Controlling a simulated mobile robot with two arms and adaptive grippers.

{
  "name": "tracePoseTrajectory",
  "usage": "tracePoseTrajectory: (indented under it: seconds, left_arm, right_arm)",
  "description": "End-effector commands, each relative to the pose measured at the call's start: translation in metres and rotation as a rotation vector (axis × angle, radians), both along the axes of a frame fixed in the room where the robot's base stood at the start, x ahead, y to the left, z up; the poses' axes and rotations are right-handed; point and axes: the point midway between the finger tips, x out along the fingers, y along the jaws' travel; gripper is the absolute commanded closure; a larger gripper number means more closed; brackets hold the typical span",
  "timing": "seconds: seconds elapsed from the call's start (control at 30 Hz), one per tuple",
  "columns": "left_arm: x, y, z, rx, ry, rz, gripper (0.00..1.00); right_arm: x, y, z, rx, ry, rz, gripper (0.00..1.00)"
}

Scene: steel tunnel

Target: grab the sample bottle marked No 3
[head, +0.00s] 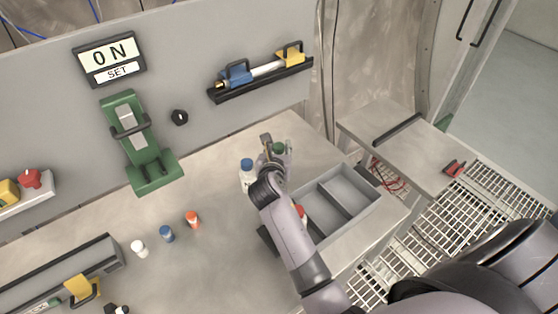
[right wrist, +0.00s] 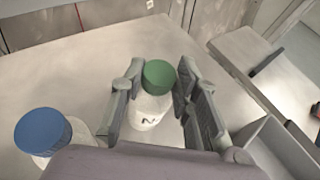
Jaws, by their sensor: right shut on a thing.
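A white sample bottle with a green cap (head: 279,148) stands at the back of the table, left of the grey divided tray. It also shows in the right wrist view (right wrist: 152,98), with a label whose visible part reads "N"; the number is hidden. My right gripper (head: 275,155) is shut on this bottle, with one finger on each side, also in the right wrist view (right wrist: 158,105). A bottle with a blue cap (head: 247,170) stands just left of my right gripper. My left gripper is not in view.
A grey divided tray (head: 366,194) lies right of the gripper, with a red-topped thing (head: 300,211) at its near left. Small white (head: 139,248), blue (head: 167,234) and orange (head: 192,219) items stand at the left.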

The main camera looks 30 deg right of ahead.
Motion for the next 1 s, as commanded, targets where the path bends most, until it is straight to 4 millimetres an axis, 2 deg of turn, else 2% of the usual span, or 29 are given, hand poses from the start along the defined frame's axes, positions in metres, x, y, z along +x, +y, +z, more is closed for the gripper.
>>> tracePoseTrajectory:
  seconds: [0.13, 0.77, 0.87, 1.0]
  left_arm:
    - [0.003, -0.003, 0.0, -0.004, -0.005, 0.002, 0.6]
    - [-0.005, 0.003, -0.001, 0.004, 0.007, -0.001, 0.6]
    - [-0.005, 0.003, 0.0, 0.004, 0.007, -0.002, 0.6]
    - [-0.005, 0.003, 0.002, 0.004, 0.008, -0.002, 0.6]
  right_arm:
    - [0.0, 0.0, -0.001, 0.002, 0.001, 0.001, 1.0]
    - [0.0, 0.001, -0.001, 0.006, 0.004, 0.001, 1.0]
    - [0.0, 0.001, 0.004, 0.004, 0.002, 0.001, 1.0]
    - [0.001, 0.001, 0.023, 0.003, -0.003, 0.0, 1.0]
